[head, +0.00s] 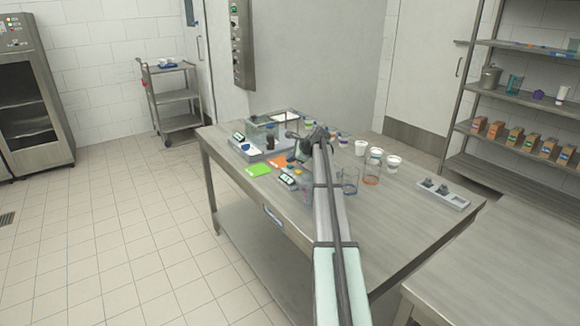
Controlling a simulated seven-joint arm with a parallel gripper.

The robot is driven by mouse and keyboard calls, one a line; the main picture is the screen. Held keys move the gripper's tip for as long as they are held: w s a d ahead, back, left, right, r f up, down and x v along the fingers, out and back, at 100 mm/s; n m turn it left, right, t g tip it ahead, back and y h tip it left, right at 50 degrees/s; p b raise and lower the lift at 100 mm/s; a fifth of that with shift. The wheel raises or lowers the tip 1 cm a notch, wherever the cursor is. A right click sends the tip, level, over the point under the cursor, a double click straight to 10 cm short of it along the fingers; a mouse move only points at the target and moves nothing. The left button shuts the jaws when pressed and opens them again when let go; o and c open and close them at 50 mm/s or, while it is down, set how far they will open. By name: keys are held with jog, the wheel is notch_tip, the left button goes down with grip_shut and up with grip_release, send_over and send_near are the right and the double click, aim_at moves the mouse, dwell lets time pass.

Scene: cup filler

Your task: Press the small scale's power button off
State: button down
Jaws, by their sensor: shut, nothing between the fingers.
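A small dark device with a pale display, which looks like the small scale (289,181), sits near the front left edge of the steel table (400,215). Its power button is too small to make out. My gripper (297,157) is over the table, behind the small scale in the picture, with my arm reaching in from the bottom. The gripper is shut and empty. At this size I cannot tell whether it touches anything. My arm and gripper hide part of the table's middle.
A glass-walled box on a larger scale (270,130) stands at the back left. Green (258,170) and orange (279,161) cards lie close by. Clear beakers (350,181) and white cups (393,162) stand right of my arm.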

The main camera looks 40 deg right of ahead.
aim_at(291, 166)
jog(key=shift+f, duration=0.15)
jog(key=shift+f, duration=0.5)
dwell(0.8)
jog(key=shift+r, duration=0.65)
jog(key=shift+r, duration=0.15)
notch_tip(291, 166, up, 6)
jog(key=shift+f, duration=0.15)
dwell(0.6)
jog(key=shift+a, duration=0.1)
dwell(0.4)
